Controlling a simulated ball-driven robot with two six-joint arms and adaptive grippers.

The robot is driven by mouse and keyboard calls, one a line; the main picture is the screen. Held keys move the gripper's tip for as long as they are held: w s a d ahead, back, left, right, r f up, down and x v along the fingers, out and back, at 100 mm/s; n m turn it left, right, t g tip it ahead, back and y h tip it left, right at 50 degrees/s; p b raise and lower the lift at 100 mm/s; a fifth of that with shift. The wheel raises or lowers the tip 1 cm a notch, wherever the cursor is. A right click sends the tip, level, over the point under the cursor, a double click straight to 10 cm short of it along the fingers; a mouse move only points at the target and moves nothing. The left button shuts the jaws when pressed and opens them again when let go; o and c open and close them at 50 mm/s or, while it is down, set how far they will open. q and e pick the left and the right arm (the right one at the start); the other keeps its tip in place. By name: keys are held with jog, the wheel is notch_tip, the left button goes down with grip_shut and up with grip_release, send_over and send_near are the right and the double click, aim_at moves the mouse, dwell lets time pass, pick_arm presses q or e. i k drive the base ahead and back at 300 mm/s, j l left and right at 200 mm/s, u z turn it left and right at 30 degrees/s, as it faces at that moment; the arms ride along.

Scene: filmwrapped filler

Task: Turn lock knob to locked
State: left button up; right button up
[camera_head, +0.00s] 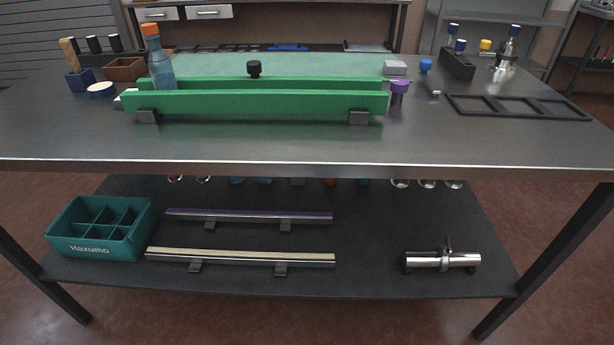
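A long green fixture (250,104) lies along the steel table top, with two parallel green rails on dark feet. A black knob (254,68) stands upright near the middle of its rear rail. A purple knob (399,87) sits at the fixture's right end. A small blue-capped piece (425,66) stands further right. I cannot tell which of these is the lock knob, nor whether it is at locked. Neither of my grippers is in view.
A black frame (517,107) lies at the right. The table's front strip is clear. The lower shelf holds a teal divided crate (88,248), bars and a metal cylinder (441,261).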

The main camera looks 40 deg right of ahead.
aim_at(398, 86)
jog(key=z, duration=1.6)
